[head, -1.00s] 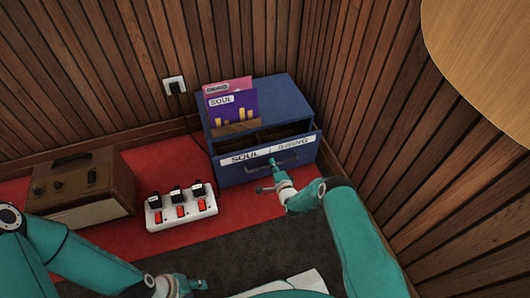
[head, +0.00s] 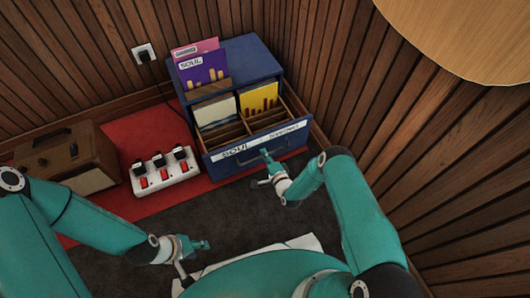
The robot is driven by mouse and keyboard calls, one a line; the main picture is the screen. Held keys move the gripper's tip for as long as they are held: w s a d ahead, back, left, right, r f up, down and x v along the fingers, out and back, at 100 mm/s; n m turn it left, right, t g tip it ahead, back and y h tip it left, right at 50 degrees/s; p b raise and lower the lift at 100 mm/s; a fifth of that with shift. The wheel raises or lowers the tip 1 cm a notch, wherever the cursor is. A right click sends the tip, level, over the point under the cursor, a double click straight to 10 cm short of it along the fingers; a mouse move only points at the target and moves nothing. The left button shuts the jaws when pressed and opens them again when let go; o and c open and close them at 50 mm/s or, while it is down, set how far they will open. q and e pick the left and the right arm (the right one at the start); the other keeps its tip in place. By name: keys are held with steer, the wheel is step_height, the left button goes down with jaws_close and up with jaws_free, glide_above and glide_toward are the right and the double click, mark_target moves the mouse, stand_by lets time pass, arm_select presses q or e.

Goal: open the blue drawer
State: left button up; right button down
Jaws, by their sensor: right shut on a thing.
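The blue drawer (head: 213,158) is pulled well out of its blue cabinet (head: 255,62). Its front has a white label reading "SOUL" and other lettering, and a dark bar handle (head: 281,155). Inside, wooden dividers show, with a pale sleeve (head: 214,112) and a yellow sleeve (head: 259,98) towards the back.
A purple "SOUL" sleeve (head: 203,71) and a pink one (head: 195,48) stand on the cabinet. A power strip (head: 163,172) and a brown wooden radio-like box (head: 70,155) are to the left. A slatted wall (head: 400,140) is close on the right. Dark carpet lies before the drawer.

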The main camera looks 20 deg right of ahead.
steer(key=shift+s+f, duration=0.1)
steer(key=shift+f, duration=0.1)
steer(key=c, duration=1.2)
jaws_free()
steer(key=shift+r, duration=0.1)
steer(key=v, duration=0.7)
steer(key=shift+s, duration=0.15)
